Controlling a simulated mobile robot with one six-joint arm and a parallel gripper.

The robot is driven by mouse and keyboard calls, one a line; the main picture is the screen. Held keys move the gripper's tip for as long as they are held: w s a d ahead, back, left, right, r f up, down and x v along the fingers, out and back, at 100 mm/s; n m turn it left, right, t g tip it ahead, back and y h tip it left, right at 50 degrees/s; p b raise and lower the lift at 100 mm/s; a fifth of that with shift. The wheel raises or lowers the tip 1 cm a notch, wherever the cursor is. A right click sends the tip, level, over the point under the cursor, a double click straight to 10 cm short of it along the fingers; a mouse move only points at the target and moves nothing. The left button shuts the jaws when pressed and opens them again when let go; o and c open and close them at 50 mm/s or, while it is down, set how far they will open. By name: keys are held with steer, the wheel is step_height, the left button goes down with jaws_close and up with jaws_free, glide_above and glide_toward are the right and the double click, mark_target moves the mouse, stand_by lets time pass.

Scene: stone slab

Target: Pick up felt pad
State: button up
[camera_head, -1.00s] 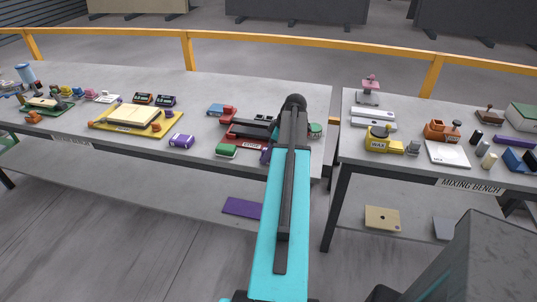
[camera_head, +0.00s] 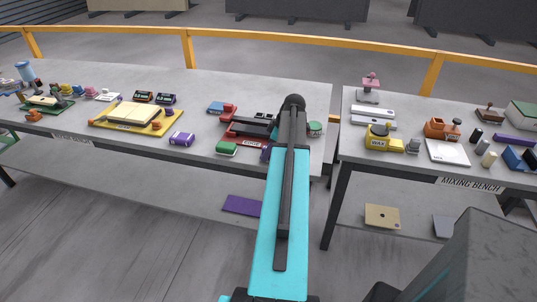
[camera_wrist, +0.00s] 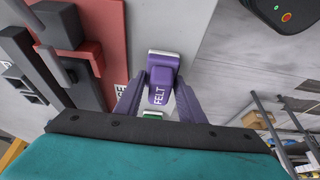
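The felt pad (camera_wrist: 162,76), a purple block with a pale edge and the word FELT, lies on the grey bench in the wrist view. My gripper (camera_wrist: 162,84) has two purple fingers, one on each side of the pad. The fingers are spread, and they look slightly apart from its sides. In the head view my arm hides most of this spot; only a bit of purple shows beside the arm, and I cannot tell whether it is pad or finger.
A red tool with dark parts (camera_wrist: 95,45) lies left of the pad. A green block (camera_head: 226,149) and a labelled purple block (camera_head: 182,140) sit on the bench. The bench's right edge is close, with a gap before the mixing bench (camera_head: 440,182).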

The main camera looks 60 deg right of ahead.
steer(key=shift+r, duration=0.1)
stand_by(0.3)
steer(key=shift+r+b, duration=0.75)
steer(key=shift+r, duration=0.65)
steer(key=s+b, duration=0.1)
steer(key=s, duration=0.4)
steer(key=s+r+b, duration=0.1)
steer(key=s+b, duration=0.1)
steer(key=s, duration=0.3)
steer(key=s+r+b, duration=0.1)
steer(key=s, duration=0.5)
steer(key=shift+d, duration=0.35)
